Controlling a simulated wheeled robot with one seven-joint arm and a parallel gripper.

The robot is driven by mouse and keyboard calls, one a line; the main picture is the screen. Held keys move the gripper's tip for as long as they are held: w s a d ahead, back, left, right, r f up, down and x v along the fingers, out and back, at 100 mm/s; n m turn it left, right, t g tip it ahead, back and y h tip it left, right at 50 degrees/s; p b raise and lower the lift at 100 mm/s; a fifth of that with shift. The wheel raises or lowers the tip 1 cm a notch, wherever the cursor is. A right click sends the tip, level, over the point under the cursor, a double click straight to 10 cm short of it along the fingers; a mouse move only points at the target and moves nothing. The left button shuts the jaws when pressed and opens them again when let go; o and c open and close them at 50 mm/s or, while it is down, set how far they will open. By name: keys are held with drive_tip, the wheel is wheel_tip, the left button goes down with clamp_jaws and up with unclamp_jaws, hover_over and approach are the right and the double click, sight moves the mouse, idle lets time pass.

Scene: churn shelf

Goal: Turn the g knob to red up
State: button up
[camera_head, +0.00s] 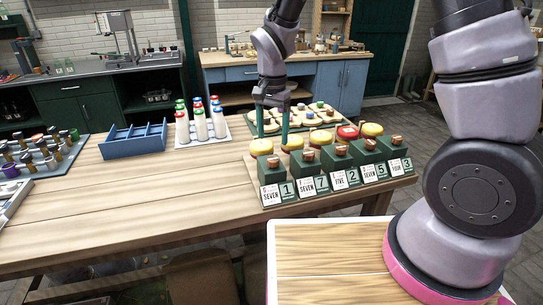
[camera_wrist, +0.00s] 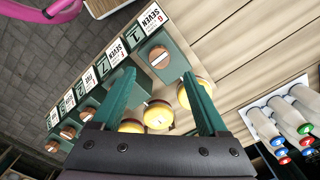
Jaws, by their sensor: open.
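A row of dark green boxes with copper-coloured knobs stands along the front of a wooden rack. The leftmost box bears a card (camera_head: 270,194) reading SEVEN beside a 1; in the wrist view the card's small letter looks like a G. Its knob (camera_head: 273,162) also shows in the wrist view (camera_wrist: 159,57), with a pale bar across its face. My gripper (camera_head: 272,140) points down, open and empty, above the rack's left end. In the wrist view, its teal fingers (camera_wrist: 159,78) stand apart on either side of that knob's line, with the knob beyond the tips.
Yellow round pieces (camera_head: 261,147) and a red one (camera_head: 347,133) sit close behind the boxes. Neighbouring knobs (camera_head: 308,155) stand close on the right. White bottles (camera_head: 200,124) and a blue tray (camera_head: 134,142) stand left. The table's front left is clear.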

sight(273, 159)
wheel_tip(273, 159, down, 8)
drive_tip(key=shift+r, duration=0.25)
clamp_jaws()
